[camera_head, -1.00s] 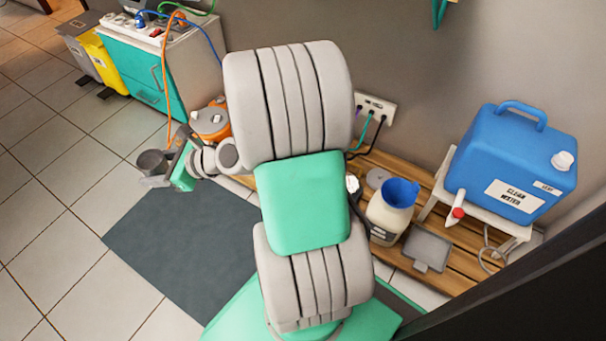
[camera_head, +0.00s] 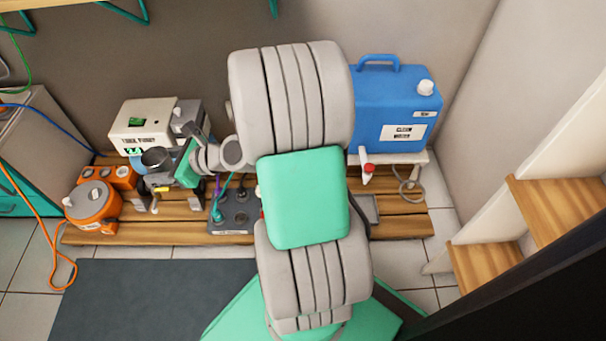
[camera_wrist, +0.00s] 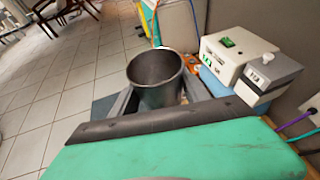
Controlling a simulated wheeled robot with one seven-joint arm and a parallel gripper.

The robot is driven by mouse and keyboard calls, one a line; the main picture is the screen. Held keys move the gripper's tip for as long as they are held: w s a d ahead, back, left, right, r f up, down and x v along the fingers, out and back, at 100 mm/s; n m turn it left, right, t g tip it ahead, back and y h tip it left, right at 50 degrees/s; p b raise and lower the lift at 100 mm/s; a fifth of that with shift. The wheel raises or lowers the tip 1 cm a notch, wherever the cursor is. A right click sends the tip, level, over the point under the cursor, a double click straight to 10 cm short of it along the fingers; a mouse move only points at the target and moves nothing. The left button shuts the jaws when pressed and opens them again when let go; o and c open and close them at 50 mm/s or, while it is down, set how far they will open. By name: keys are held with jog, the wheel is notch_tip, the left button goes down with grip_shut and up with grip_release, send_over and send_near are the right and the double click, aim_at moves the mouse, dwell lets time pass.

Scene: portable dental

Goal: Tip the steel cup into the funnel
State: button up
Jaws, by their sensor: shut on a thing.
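The steel cup (camera_head: 157,160) is dark grey and looks upright, left of my arm in the head view. It also shows in the wrist view (camera_wrist: 155,84), its open mouth facing up; I cannot tell what is in it. My gripper (camera_head: 165,173) is shut on the cup, with a finger on either side in the wrist view (camera_wrist: 158,98). The cup is held in front of a white boxed device. The funnel is not visible now; my arm covers the part of the wooden platform between the socket box and the blue water container.
A low wooden platform (camera_head: 185,230) runs along the wall. On it stand an orange round device (camera_head: 92,205), a white boxed device (camera_head: 143,124) and a dark socket box (camera_head: 234,212). A blue water container (camera_head: 395,112) stands right of my arm. Wooden steps (camera_head: 560,205) are at the right.

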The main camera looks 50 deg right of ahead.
jog(key=s+d+f+m+h, duration=0.1)
jog(key=d+f, duration=0.2)
jog(key=d, duration=1.1)
jog(key=s+d+f+m+h, duration=0.1)
jog(key=s+d+f, duration=0.15)
jog(key=d, duration=1.15)
jog(key=s+d+f, duration=0.4)
jog(key=s+d, duration=0.1)
jog(key=s, duration=0.2)
jog(key=s+d+f+m+t+h, duration=0.1)
jog(key=s+d+f, duration=0.3)
jog(key=s+d, duration=0.2)
jog(key=s+d+f+b, duration=0.1)
jog(key=s+d+f, duration=0.2)
jog(key=s+d, duration=0.3)
jog(key=s, duration=0.3)
jog(key=shift+s+d+f+m+h, duration=0.2)
jog(key=shift+d+f+m+h, duration=0.1)
jog(key=shift+f+h, duration=0.1)
jog(key=shift+a, duration=0.15)
jog(key=shift+w+a+r+n+g+h+p, duration=0.2)
jog(key=shift+w+a+n+g+h+p, duration=0.25)
jog(key=shift+a+n+g+h, duration=0.45)
jog(key=shift+w+a+r+n+g+h+p, duration=0.2)
jog(key=shift+w+a+n+g+h+p, duration=0.3)
jog(key=shift+g+h, duration=0.6)
jog(key=shift+w+a+r+n+g+h+p, duration=0.2)
jog(key=shift+w+a+n+g+h+p, duration=0.25)
jog(key=shift+a+n+g+h, duration=0.55)
